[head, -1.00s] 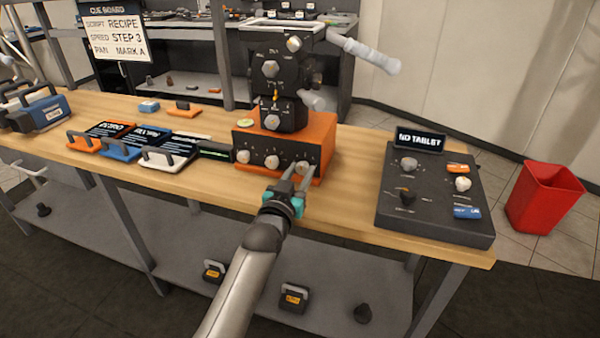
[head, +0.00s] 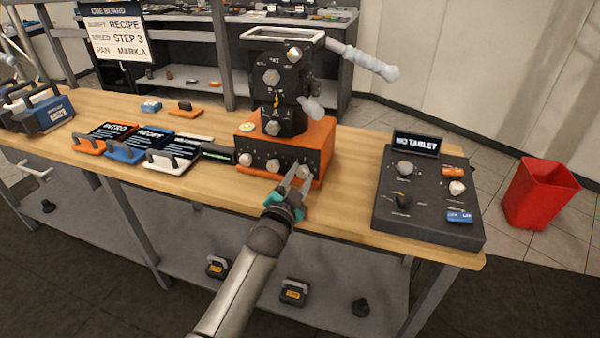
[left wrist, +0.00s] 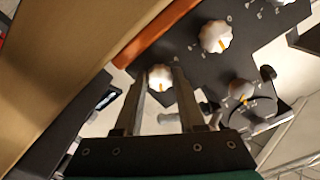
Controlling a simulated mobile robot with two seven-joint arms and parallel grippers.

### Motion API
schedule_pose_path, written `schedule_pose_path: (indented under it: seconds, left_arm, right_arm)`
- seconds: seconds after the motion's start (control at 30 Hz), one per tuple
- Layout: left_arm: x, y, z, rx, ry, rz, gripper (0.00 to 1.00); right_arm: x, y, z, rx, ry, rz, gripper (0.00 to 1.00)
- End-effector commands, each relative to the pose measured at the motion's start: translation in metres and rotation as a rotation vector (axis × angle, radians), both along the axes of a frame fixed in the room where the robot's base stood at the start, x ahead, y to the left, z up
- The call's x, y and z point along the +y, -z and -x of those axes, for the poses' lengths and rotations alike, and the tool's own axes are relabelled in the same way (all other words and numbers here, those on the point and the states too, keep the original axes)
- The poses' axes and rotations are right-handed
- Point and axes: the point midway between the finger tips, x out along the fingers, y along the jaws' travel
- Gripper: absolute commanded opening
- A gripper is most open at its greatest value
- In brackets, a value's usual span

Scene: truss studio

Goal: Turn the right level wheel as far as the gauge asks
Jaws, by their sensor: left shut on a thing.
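An orange and black levelling base (head: 318,150) stands on the wooden bench. Its dark front carries a row of three pale wheels: the left one (head: 246,160), the middle one (head: 273,165) and the right level wheel (head: 303,171). My left gripper (head: 298,177) reaches in from the front and is shut on the right wheel. In the left wrist view the wheel (left wrist: 160,75), white with an orange mark, sits between the fingertips (left wrist: 160,82). A round yellow-green disc (head: 246,127) is on top of the base. No gauge reading is legible. My right gripper is out of view.
A black camera head (head: 283,75) with a pale handle rises above the base. A small dark display (head: 218,153) and handled cards (head: 172,152) lie to the left. A black control panel (head: 428,222) stands to the right. A red bin (head: 540,195) is on the floor.

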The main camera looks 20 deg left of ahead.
Motion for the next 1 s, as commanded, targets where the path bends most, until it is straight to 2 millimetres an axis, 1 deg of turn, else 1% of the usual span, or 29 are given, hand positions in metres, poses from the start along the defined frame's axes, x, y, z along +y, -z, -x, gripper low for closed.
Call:
schedule_pose_path:
  seconds: [0.2,0.4,0.9,0.93,1.0]
  left_arm:
    - [-0.0001,-0.0003,0.0000,-0.004,0.000,-0.111,0.00]
    - [0.0000,0.0004,0.0000,-0.005,-0.001,-0.163,0.00]
    - [0.0000,0.0006,0.0001,-0.005,-0.001,-0.178,0.00]
    - [0.0000,0.0006,0.0001,-0.005,-0.001,-0.178,0.42]
    - [0.0000,0.0006,0.0001,-0.005,-0.001,-0.178,0.50]
  right_arm:
    - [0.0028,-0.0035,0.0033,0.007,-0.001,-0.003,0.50]
    - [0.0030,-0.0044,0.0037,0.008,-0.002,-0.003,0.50]
    - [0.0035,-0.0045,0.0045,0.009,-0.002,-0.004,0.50]
    - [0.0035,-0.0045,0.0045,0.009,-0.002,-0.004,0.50]
    - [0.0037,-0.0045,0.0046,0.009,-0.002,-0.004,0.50]
